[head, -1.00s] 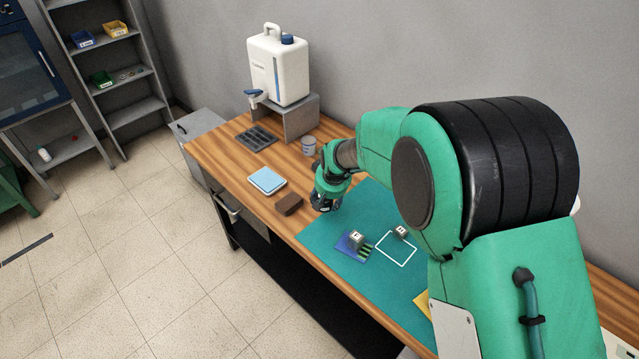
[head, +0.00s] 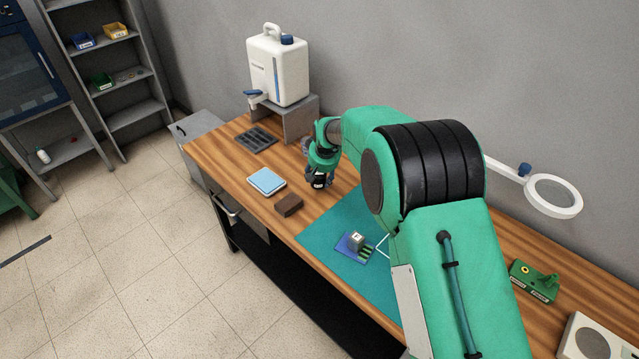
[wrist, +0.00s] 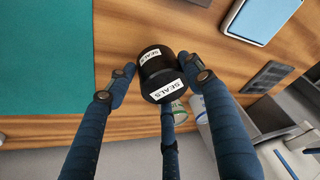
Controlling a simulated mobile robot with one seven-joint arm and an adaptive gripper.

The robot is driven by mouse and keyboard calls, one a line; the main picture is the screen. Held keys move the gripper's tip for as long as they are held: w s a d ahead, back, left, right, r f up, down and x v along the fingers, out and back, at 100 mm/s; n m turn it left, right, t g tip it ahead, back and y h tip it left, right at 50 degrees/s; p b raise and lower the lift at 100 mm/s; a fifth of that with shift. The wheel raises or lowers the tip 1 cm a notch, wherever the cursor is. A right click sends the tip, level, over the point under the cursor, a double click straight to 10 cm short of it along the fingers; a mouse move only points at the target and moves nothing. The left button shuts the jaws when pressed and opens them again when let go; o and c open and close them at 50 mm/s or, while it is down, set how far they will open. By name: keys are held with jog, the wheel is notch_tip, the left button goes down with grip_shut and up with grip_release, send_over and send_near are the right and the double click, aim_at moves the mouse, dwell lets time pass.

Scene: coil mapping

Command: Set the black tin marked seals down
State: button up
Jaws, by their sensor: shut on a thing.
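The black tin marked seals (wrist: 158,72) is between my gripper's fingers in the wrist view, with white SEALS labels on its top and side. My gripper (head: 318,181) is shut on the tin, which shows as a small dark shape with a white label in the head view. In the wrist view my gripper (wrist: 162,78) has blue fingers on both sides of the tin and a third below it. The tin is over the bare wood of the bench (head: 226,155), left of the green mat (head: 325,238). Its height above the wood is hard to tell.
A brown block (head: 288,205) and a blue-topped pad (head: 267,181) lie left of my gripper. A dark slotted tray (head: 256,140) and a white jug (head: 277,68) on a grey stand are behind. A blue card with a small block (head: 356,241) lies on the mat.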

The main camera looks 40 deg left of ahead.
aim_at(319, 182)
dwell(0.3)
jog(key=shift+f+b, duration=0.4)
jog(key=shift+f, duration=1.35)
jog(key=shift+f, duration=0.1)
jog(key=o, duration=1.2)
jog(key=shift+o, duration=0.2)
jog(key=shift+v, duration=0.9)
jog(key=p+v, duration=0.1)
jog(key=v, duration=0.9)
jog(key=shift+r+p, duration=0.25)
jog(key=shift+p, duration=0.1)
